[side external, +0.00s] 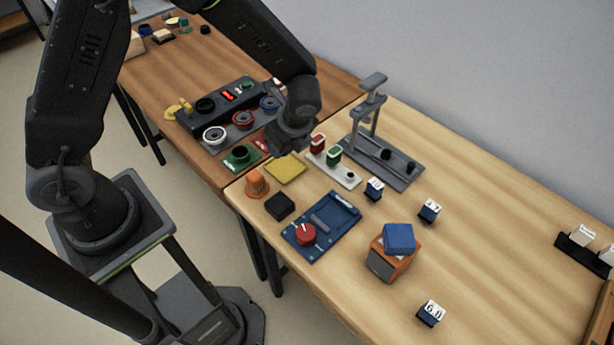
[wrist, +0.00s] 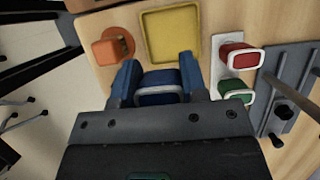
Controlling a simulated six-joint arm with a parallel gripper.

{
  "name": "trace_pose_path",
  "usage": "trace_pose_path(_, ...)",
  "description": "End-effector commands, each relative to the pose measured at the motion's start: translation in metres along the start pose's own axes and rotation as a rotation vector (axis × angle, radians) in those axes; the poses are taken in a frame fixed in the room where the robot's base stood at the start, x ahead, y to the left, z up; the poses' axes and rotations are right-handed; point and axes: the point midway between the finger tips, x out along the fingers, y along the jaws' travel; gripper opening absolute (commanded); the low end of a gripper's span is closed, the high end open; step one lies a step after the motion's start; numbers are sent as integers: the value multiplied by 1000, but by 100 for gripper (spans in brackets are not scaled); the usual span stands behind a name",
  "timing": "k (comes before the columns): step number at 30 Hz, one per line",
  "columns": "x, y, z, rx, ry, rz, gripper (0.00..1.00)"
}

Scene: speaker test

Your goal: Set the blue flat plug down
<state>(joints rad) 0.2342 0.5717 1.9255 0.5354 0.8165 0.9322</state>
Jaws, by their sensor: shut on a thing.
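My gripper (wrist: 158,78) has its two blue fingers closed on the sides of the blue flat plug (wrist: 161,92), which shows a pale rim in the wrist view. The plug's lower part is hidden by my gripper body. In the side view my gripper (side external: 288,143) is above the table, just behind the yellow tray (side external: 285,169); I cannot make out the plug there. The wrist view shows the yellow tray (wrist: 171,12) beyond the fingers, looking empty. I cannot tell how high the plug is.
A white base with a red plug (wrist: 238,57) and a green plug (wrist: 236,92) stands right of the tray. An orange piece (side external: 256,184), a black block (side external: 280,206) and a blue panel (side external: 330,237) are nearby. A grey stand (side external: 405,170) is at the right.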

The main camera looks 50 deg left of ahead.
Motion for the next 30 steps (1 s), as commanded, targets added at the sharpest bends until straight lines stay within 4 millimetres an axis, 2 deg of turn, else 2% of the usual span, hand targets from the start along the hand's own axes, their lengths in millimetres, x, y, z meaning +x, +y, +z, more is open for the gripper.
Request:
trace_pose_path(1,3,-2,-14,6,-1,1,17)
trace_pose_path(3,5,-6,-30,5,-2,1,17)
trace_pose_path(9,10,-13,-61,1,0,0,17)
trace_pose_path(14,16,-13,-69,0,-1,2,17)
trace_pose_path(21,45,-14,-81,0,0,1,17)
trace_pose_path(30,48,-14,-81,-1,0,0,17)
